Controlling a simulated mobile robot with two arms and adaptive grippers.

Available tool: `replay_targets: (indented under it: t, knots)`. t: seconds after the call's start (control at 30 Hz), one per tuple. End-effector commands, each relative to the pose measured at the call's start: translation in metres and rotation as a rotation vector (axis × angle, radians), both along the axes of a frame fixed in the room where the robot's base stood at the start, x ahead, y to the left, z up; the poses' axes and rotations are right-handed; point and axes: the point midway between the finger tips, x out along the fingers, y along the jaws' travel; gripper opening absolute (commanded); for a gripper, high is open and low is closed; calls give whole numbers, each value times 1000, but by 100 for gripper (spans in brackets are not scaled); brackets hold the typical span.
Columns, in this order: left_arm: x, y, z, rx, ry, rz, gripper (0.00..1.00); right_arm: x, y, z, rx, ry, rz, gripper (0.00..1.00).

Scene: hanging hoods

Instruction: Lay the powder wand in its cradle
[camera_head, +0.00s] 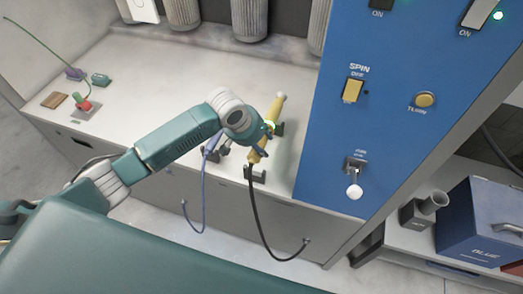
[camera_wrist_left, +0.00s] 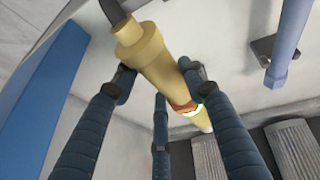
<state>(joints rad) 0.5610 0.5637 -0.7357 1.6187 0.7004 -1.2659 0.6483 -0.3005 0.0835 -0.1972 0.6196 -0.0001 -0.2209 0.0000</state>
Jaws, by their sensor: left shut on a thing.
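The powder wand (camera_head: 275,110) is yellow, with a black hose (camera_head: 255,215) trailing from its near end over the bench's front edge. My left gripper (camera_head: 263,133) is shut around the wand's body; the wand also shows between the fingers in the left wrist view (camera_wrist_left: 160,67). A cradle of dark brackets shows at the wand's near end (camera_head: 255,175) and beside its middle. The wand lies roughly in line with these brackets; whether it touches them I cannot tell. My right gripper is in neither view.
A blue wand (camera_head: 211,143) with a blue hose lies just left, also in the left wrist view (camera_wrist_left: 289,45). A blue panel (camera_head: 385,135) with a yellow SPIN switch rises close on the right. Grey ribbed cylinders (camera_head: 249,18) hang behind. The bench's left middle is clear.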

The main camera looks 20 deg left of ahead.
Motion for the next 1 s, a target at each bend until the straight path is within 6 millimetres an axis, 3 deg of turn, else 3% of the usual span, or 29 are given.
replay_targets:
  t: [0.37,0.5,0.87,0.9,1.0]
  knots:
    - [1,-1,-40,-1,-1,0,11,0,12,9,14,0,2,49]
    - [2,-1,-50,-3,-4,1,11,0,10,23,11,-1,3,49]
    - [2,-1,-58,-2,-5,-1,11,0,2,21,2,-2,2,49]
    - [0,0,-60,0,-1,0,46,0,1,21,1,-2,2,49]
    - [0,0,-60,0,-1,0,61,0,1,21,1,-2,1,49]
